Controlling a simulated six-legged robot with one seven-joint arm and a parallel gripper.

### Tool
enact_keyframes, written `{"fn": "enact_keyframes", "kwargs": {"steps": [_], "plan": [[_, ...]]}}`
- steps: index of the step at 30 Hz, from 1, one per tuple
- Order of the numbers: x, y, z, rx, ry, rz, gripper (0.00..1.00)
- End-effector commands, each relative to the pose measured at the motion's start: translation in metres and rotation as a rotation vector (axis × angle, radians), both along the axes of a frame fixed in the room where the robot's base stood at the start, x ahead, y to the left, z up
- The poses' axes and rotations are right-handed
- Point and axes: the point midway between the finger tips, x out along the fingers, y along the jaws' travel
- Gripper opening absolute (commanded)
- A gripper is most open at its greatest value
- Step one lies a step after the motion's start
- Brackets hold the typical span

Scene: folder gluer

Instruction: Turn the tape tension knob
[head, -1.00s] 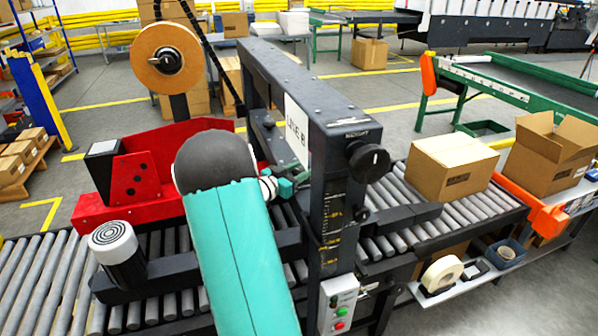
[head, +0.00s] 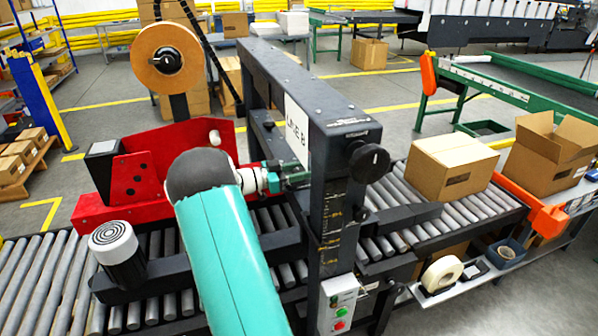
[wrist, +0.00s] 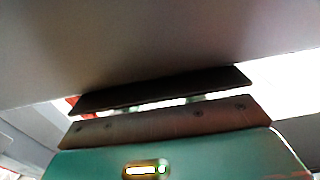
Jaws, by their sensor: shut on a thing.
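A black round knob (head: 369,160) sits on the right face of the dark frame column. Another dark knob-like hub (head: 168,60) is at the centre of the brown tape roll. I cannot tell for sure which is the tape tension knob. My gripper (head: 294,178) is left of the column, under the beam, apart from both; its tips are partly hidden. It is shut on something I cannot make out. In the wrist view, a broad grey surface (wrist: 150,45) fills the top, close above the dark and brown bars of my gripper.
The dark overhead beam (head: 300,90) and the column with the control box (head: 338,303) crowd my gripper. A red tape head (head: 145,170) stands at left. Rollers (head: 45,285) run below. A closed carton (head: 450,165) rests on the rollers at right.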

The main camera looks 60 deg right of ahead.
Motion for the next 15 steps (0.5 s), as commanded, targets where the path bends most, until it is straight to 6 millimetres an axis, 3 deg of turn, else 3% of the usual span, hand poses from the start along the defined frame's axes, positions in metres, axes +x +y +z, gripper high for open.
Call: {"fn": "enact_keyframes", "kwargs": {"steps": [15], "plan": [[0.0006,0.0001,0.0001,0.0,0.0,-0.137,0.17]]}}
